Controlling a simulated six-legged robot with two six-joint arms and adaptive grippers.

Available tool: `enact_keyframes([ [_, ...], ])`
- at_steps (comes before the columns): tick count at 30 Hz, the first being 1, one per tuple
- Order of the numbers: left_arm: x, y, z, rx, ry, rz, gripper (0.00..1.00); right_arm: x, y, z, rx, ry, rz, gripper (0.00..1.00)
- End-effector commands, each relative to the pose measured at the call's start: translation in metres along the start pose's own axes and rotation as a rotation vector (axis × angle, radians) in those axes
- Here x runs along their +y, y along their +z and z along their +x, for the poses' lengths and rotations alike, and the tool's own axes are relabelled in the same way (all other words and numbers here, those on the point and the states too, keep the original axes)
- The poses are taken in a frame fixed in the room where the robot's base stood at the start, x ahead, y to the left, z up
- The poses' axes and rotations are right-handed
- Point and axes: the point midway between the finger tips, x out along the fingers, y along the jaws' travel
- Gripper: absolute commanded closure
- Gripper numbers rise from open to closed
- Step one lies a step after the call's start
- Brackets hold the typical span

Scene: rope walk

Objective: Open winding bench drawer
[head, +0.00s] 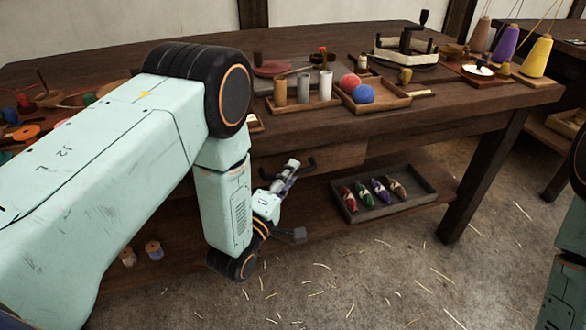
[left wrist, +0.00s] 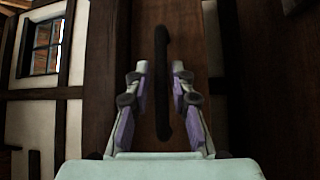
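The winding bench (head: 540,95) stands across the head view, and its wooden drawer front (head: 340,158) shows below the top. I cannot tell whether the drawer is out at all. A dark bar handle (head: 307,166) is on the drawer front. In the left wrist view the handle (left wrist: 162,60) runs upright between the fingers of my left gripper (left wrist: 160,95). The gripper is open, with a finger on each side and small gaps to the bar. In the head view my left gripper (head: 288,178) is at the handle, partly covering it. My right gripper is out of view.
A tray (head: 410,211) with several coloured bobbins sits on the lower shelf, right of my gripper. The bench top holds a tray (head: 398,102) of yarn balls and several cones, including a yellow one (head: 537,57). Straw-strewn floor (head: 400,270) in front is open.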

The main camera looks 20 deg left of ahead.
Motion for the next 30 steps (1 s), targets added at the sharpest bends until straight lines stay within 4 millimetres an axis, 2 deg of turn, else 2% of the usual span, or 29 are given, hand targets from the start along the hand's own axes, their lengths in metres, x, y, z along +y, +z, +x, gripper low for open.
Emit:
enact_keyframes([
  [11,0.0014,0.0004,-0.0036,0.001,0.001,0.000,0.78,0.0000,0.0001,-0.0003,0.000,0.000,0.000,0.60],
  [20,0.0013,0.0003,-0.0033,0.001,0.001,0.000,1.00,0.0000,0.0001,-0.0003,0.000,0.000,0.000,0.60],
  [30,0.0009,-0.0001,-0.0012,0.002,0.001,0.000,1.00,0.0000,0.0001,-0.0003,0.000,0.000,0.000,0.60],
])
